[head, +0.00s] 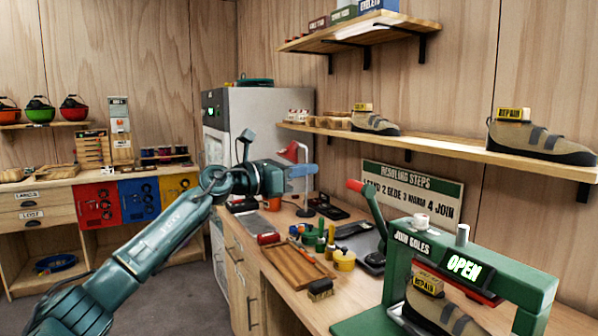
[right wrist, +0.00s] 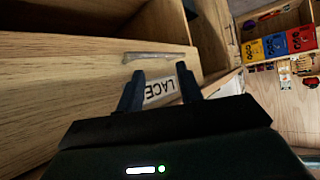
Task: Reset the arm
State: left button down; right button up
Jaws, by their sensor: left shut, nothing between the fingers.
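My left arm, teal, reaches in from the bottom left of the head view. Its gripper (head: 312,169) is shut and empty, in the air in front of the workbench and the red-shaded lamp (head: 292,152). My right gripper (right wrist: 160,88) shows in the right wrist view with its two dark fingers apart and nothing visible between them. Behind the fingers is a wooden drawer front with a white label reading LACE (right wrist: 160,90). I cannot tell whether the fingers touch the wood. The right arm is not in the head view.
The workbench (head: 345,305) carries a wooden tray (head: 290,266), brushes and jars. A green press (head: 400,240) marked OPEN stands at right with a shoe (head: 440,312) in it. Shelves (head: 440,150) with shoes line the wall. Grey floor (head: 170,285) is clear at left.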

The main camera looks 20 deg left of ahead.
pick_arm(q)
jog(key=shift+s+a+r, duration=0.35)
jog(key=shift+s+r, duration=0.05)
jog(key=shift+s, duration=0.05)
jog(key=s+d+f+n+t, duration=0.1)
jog(key=s+d+f+n, duration=0.25)
jog(key=f+n, duration=0.4)
jog(key=s+d+f+n+t+p, duration=0.1)
jog(key=s+d+f+n, duration=0.3)
jog(key=f, duration=0.6)
jog(key=s+d+f+n, duration=0.3)
jog(key=d+f+n, duration=0.2)
jog(key=f+n, duration=0.35)
jog(key=s+f+n+g+y+p, duration=0.1)
jog(key=s+f+n+g+y, duration=0.5)
jog(key=s+f+n, duration=1.4)
jog(key=s+f+y, duration=0.2)
jog(key=s+f, duration=0.1)
jog(key=s, duration=0.4)
jog(key=shift+d+f+n, duration=0.15)
jog(key=shift+d+n, duration=0.05)
jog(key=shift+n, duration=0.1)
